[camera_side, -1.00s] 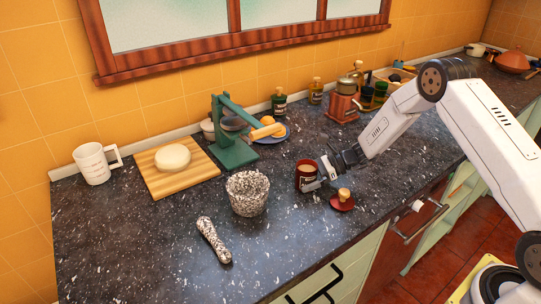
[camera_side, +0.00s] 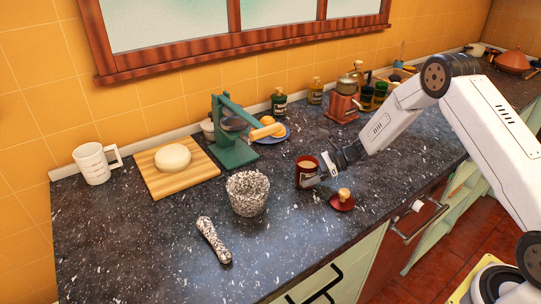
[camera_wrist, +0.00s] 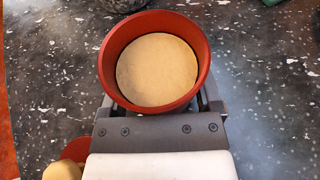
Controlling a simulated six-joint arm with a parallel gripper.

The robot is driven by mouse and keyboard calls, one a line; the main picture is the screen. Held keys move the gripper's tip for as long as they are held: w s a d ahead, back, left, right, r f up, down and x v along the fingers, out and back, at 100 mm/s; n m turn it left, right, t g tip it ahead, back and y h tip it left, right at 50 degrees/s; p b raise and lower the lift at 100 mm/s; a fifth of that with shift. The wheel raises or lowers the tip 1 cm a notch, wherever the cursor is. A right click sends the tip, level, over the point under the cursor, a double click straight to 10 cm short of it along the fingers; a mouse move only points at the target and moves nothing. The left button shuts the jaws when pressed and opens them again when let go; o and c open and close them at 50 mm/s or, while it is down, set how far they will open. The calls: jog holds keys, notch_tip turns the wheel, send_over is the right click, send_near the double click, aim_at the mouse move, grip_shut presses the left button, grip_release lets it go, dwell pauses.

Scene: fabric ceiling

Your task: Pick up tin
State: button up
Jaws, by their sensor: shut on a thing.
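A red lid with a wooden knob (camera_side: 342,200) lies just right of the tin. A speckled mortar (camera_side: 247,194) stands to the left, with its pestle (camera_side: 213,240) in front. A green press (camera_side: 233,150) and bottles (camera_side: 279,104) are behind.

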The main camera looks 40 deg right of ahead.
notch_tip(320, 180, up, 2)
jog(key=shift+r, duration=0.1)
jog(key=s+r, duration=0.9)
jog(key=s, duration=0.5)
jog(key=shift+r, duration=0.3)
jog(key=shift+r, duration=0.1)
dwell(0.3)
